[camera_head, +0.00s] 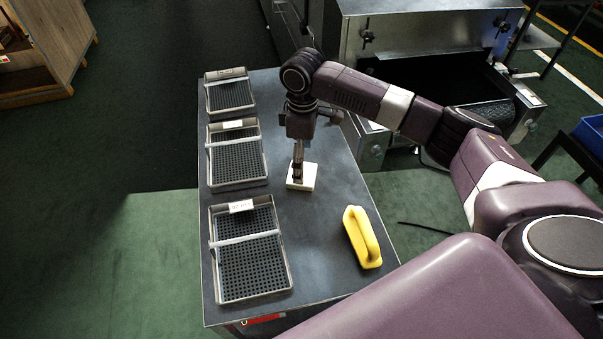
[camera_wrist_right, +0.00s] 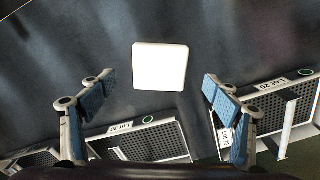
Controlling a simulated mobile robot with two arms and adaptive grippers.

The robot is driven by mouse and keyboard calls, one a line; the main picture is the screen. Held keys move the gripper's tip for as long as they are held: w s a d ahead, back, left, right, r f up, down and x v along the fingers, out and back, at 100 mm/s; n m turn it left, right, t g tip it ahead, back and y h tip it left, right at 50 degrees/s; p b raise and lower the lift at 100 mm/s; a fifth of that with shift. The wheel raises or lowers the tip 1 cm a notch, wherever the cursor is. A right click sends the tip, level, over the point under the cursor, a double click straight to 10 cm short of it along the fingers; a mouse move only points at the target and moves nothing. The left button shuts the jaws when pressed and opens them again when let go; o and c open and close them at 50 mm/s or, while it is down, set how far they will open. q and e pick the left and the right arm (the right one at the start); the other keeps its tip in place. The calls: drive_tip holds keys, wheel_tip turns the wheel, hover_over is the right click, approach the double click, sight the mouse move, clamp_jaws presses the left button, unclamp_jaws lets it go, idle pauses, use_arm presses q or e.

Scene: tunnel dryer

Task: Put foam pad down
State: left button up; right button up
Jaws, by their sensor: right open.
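The foam pad (camera_head: 303,178), a white square block, appears to lie flat on the dark table (camera_head: 325,235), right of the trays. My right gripper (camera_head: 298,163) points down just over it in the head view and hides part of its left side. In the right wrist view the pad (camera_wrist_right: 160,67) shows whole, ahead of my right gripper (camera_wrist_right: 157,80). The blue-lined fingers are spread wide, with a clear gap on both sides of the pad. The gripper is open and empty. My left gripper is not in view.
Three perforated trays stand along the table's left edge: a near one (camera_head: 284,269), a middle one (camera_head: 265,178) and a far one (camera_head: 252,104). A yellow handled block (camera_head: 362,238) lies at the right edge. A metal machine (camera_head: 420,30) stands behind. The table's front middle is clear.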

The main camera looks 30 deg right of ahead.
wheel_tip(320, 180, down, 4)
drive_tip(key=shift+r, duration=0.1)
drive_tip(key=shift+f, duration=0.2)
drive_tip(key=c, duration=0.9)
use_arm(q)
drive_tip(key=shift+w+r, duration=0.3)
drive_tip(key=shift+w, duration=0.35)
use_arm(e)
drive_tip(key=shift+c, duration=0.5)
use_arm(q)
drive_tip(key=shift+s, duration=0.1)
